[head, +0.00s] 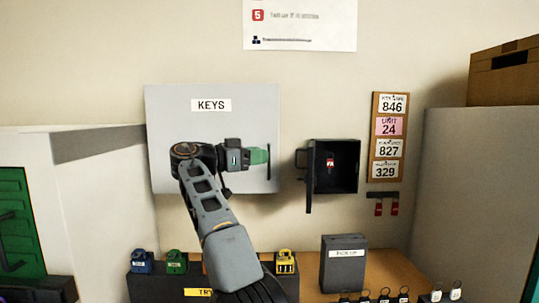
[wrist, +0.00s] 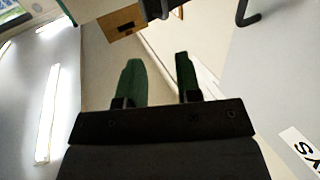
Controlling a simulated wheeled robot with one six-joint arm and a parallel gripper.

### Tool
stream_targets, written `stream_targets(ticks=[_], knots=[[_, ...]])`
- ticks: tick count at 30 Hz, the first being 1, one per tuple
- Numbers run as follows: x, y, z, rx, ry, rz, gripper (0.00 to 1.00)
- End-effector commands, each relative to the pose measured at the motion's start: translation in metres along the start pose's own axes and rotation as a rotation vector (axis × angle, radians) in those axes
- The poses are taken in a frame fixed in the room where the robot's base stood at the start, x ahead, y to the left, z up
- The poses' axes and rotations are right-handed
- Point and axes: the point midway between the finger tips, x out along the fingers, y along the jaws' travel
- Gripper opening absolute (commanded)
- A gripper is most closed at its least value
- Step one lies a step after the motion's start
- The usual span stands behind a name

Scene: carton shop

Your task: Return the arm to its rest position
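My arm reaches up from the bottom of the head view, in front of a grey panel marked KEYS (head: 215,125). My gripper (head: 262,157) is side-on there, its green fingers pointing right, close to the panel's dark handle (head: 268,165). In the wrist view the two green fingers (wrist: 160,80) stand apart with nothing between them. The gripper is open and empty. In that view the handle (wrist: 246,14) is at the upper right, apart from the fingers.
Right of the panel, a small black box (head: 343,178) hangs open on the wall. A bench below holds coloured padlocks (head: 177,262) and a dark PICK UP box (head: 343,263). A tag board (head: 388,137) hangs at right.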

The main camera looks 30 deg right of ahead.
Motion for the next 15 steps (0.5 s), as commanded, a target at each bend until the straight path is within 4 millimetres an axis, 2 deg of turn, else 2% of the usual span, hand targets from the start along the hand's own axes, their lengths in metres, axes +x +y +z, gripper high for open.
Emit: stream_targets(ticks=[5,15], knots=[[-0.0068,0.0003,-0.0003,0.0,0.0,0.0,0.32],[-0.0068,0.0004,-0.0002,0.001,0.001,0.0,0.32]])
